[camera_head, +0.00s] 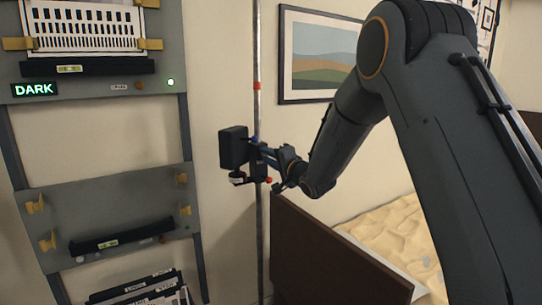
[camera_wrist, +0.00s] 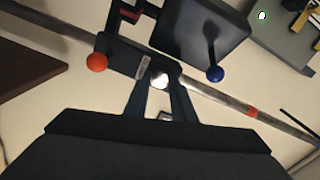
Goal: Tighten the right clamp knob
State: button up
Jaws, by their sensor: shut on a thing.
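A dark clamp block (camera_wrist: 128,60) with a small label sits on an upright pole, which runs slantwise in the wrist view. A red ball (camera_wrist: 96,62) is at its left end and a blue ball (camera_wrist: 215,74) hangs on a short stem to the right. My gripper (camera_wrist: 160,84) is at the block between the two balls, its fingers close together on a pale round knob (camera_wrist: 158,80). The fingers hide part of this knob, and I cannot tell how tight it is. In the head view my gripper (camera_head: 264,152) reaches the pole from the right.
A dark box (camera_head: 233,148) is mounted beside the pole (camera_head: 258,100), left of my gripper. A rack with grey panels (camera_head: 110,205) and yellow clips stands at the left. A brown board (camera_head: 325,255) and a sand-coloured bed (camera_head: 390,235) lie below my arm.

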jog(key=shift+w+d, duration=0.1)
dwell(0.5)
jog(key=o, duration=1.1)
jog(key=shift+w, duration=0.1)
jog(key=shift+c, duration=0.2)
jog(key=b+v, duration=0.2)
jog(key=v, duration=0.6)
